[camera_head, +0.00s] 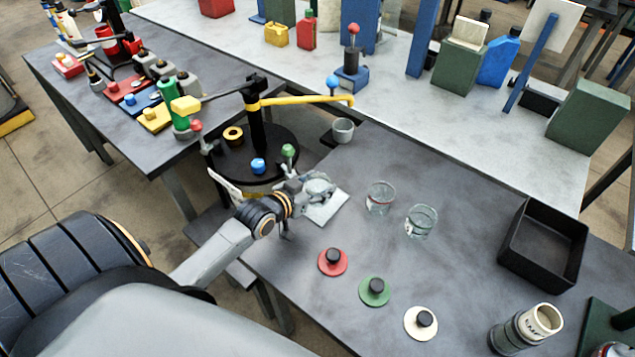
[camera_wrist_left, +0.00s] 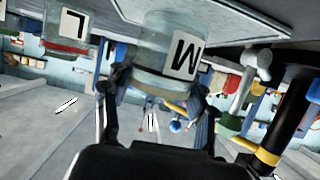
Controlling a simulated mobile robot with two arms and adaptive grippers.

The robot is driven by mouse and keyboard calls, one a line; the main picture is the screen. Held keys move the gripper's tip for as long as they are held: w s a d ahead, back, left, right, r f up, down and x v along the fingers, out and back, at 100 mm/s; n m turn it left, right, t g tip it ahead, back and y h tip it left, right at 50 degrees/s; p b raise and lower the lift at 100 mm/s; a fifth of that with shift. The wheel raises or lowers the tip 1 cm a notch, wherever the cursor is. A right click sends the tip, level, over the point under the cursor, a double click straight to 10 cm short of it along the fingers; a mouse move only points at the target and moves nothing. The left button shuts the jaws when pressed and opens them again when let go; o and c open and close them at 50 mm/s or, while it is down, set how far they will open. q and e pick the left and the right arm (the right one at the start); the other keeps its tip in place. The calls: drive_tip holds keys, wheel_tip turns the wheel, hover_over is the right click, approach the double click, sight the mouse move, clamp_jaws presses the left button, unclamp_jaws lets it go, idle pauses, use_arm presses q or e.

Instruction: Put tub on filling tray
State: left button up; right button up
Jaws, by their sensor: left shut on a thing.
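My left gripper (camera_head: 308,187) is shut on a clear tub (camera_head: 320,185), by the round black stand. In the left wrist view the tub (camera_wrist_left: 170,45) has a white label with an M, sits between the two fingers (camera_wrist_left: 160,90) and appears upside down. A pale square filling tray (camera_head: 325,209) lies just below the tub; its edge also shows in the left wrist view (camera_wrist_left: 235,18). I cannot tell whether tub and tray touch. Two other clear tubs, one nearer the tray (camera_head: 380,199) and one farther right (camera_head: 421,222), stand on the grey table. My right gripper is out of view.
The round black stand (camera_head: 285,168) carries a post with a yellow arm (camera_head: 310,100) reaching over the table. A grey cup (camera_head: 343,130) is near it. Red (camera_head: 332,262), green (camera_head: 374,292) and white (camera_head: 421,323) lids lie in front. A black bin (camera_head: 545,245) stands right.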

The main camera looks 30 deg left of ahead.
use_arm(q)
drive_tip(key=o, duration=1.2)
drive_tip(key=shift+f, duration=0.1)
drive_tip(key=shift+c, duration=0.2)
drive_tip(key=shift+s+r, duration=0.2)
drive_tip(key=b+v, duration=0.1)
drive_tip(key=v, duration=1)
drive_tip(key=shift+s, duration=0.3)
drive_tip(key=shift+r, duration=0.1)
